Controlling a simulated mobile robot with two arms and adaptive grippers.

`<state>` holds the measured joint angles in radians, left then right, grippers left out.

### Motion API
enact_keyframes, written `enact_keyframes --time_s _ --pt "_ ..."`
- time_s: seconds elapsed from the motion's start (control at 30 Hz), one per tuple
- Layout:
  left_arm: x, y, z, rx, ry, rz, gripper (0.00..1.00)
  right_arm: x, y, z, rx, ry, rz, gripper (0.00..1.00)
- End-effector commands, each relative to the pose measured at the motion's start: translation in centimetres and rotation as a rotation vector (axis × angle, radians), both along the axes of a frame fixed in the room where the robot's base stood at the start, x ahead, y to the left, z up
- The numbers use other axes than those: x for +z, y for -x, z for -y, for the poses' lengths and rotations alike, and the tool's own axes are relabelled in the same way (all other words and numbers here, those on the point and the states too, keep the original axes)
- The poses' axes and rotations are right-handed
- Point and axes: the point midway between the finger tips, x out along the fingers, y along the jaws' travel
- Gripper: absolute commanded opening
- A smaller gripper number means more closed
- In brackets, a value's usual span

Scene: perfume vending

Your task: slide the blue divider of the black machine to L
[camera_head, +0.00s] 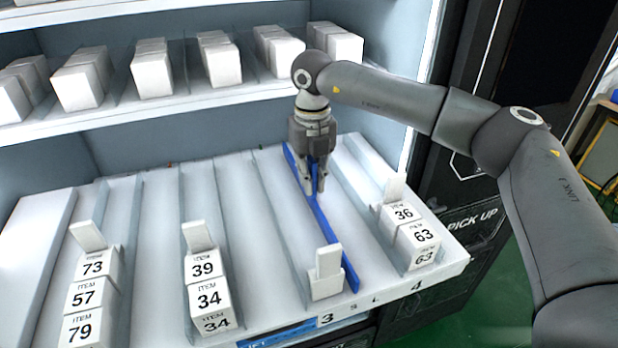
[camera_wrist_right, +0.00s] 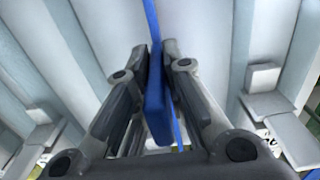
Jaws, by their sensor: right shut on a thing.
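The blue divider (camera_head: 319,216) is a long thin upright strip running from back to front on the lower shelf of the machine. Its front end is behind the shelf edge, close to the small letter S (camera_head: 350,310); the letter L (camera_head: 376,302) is a little to the right. My right gripper (camera_head: 314,186) reaches down over the rear half of the divider and is shut on it. The right wrist view shows the blue divider (camera_wrist_right: 157,105) between both fingers of the right gripper (camera_wrist_right: 158,55). My left gripper is not in view.
A white pusher block (camera_head: 326,275) stands just left of the divider's front end. Numbered boxes marked 36 and 63 (camera_head: 418,238) stand in the lane to the right, beyond a bare strip. The upper shelf (camera_head: 200,106) with white boxes is behind the gripper.

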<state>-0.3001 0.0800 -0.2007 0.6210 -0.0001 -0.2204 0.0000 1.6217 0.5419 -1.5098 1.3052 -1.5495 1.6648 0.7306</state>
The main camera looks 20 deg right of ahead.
Motion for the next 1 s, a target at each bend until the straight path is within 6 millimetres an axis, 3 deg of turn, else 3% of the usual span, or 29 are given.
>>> enact_keyframes --time_s 0.2,0.5,0.53,0.7,1.0 --pt "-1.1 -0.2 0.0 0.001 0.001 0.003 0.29 -0.1 -0.2 4.0 -0.006 0.002 0.001 0.0" --pt "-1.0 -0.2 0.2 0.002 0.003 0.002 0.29 0.1 -0.2 4.6 -0.003 0.006 0.001 0.0" --pt "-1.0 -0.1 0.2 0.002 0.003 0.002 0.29 0.1 -0.2 4.6 -0.003 0.006 0.001 0.14" --pt "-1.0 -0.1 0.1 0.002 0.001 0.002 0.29 0.1 -0.2 4.5 -0.003 0.005 0.001 0.33" --pt "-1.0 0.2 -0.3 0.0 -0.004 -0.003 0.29 0.2 -0.2 4.3 -0.001 0.003 0.001 0.33"
